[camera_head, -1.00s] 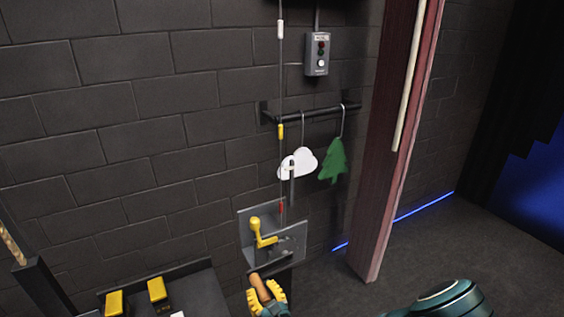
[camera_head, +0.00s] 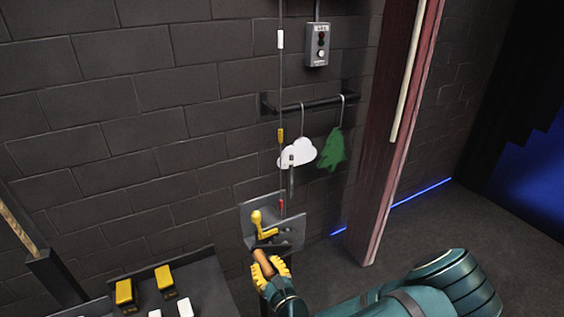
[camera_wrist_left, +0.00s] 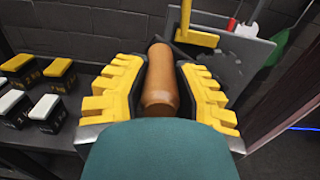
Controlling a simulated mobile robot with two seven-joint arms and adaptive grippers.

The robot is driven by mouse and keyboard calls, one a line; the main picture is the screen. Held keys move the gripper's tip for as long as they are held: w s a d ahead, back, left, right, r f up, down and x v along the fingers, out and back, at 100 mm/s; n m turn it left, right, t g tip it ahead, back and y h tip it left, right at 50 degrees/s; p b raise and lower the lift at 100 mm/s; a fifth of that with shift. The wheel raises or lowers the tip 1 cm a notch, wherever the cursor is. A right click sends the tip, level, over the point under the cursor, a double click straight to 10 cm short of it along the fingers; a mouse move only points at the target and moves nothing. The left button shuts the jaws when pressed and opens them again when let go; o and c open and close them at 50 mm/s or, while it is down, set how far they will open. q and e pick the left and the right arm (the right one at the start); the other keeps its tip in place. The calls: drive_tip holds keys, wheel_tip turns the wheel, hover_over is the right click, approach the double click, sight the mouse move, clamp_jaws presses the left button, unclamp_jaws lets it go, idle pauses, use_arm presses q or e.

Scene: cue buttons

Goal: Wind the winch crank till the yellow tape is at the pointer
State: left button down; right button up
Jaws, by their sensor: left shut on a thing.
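The winch (camera_head: 290,232) is a grey bracket low against the wall, with a yellow crank (camera_head: 258,222) and a brown wooden handle (camera_head: 262,258). My left gripper (camera_head: 270,268), with yellow finger pads, is shut around the handle; its handle (camera_wrist_left: 160,85) also shows between the pads in the left wrist view. A thin vertical line runs up from the winch. It carries yellow tape (camera_head: 280,135), white tape (camera_head: 280,39) above and red tape (camera_head: 281,204) below. A small upright post (camera_head: 291,172), perhaps the pointer, stands beside the line, below the yellow tape. My right gripper is out of view.
A grey switch box (camera_head: 317,45) is above. A dark bench (camera_head: 205,290) with yellow and white blocks is lower left. A tall reddish panel (camera_head: 390,150) stands right.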

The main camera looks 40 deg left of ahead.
use_arm(q)
drive_tip(key=shift+w, duration=0.1)
drive_tip(key=w+r, duration=0.1)
drive_tip(key=w+d+r, duration=0.1)
drive_tip(key=w+r, duration=0.1)
drive_tip(key=r, duration=0.1)
drive_tip(key=shift+w+d, duration=0.15)
drive_tip(key=shift+d, duration=0.1)
drive_tip(key=w, duration=0.1)
drive_tip(key=w+d+r, duration=0.1)
drive_tip(key=w, duration=0.1)
drive_tip(key=w+d, duration=0.1)
drive_tip(key=shift+w+r, duration=0.3)
drive_tip(key=shift+r, duration=0.1)
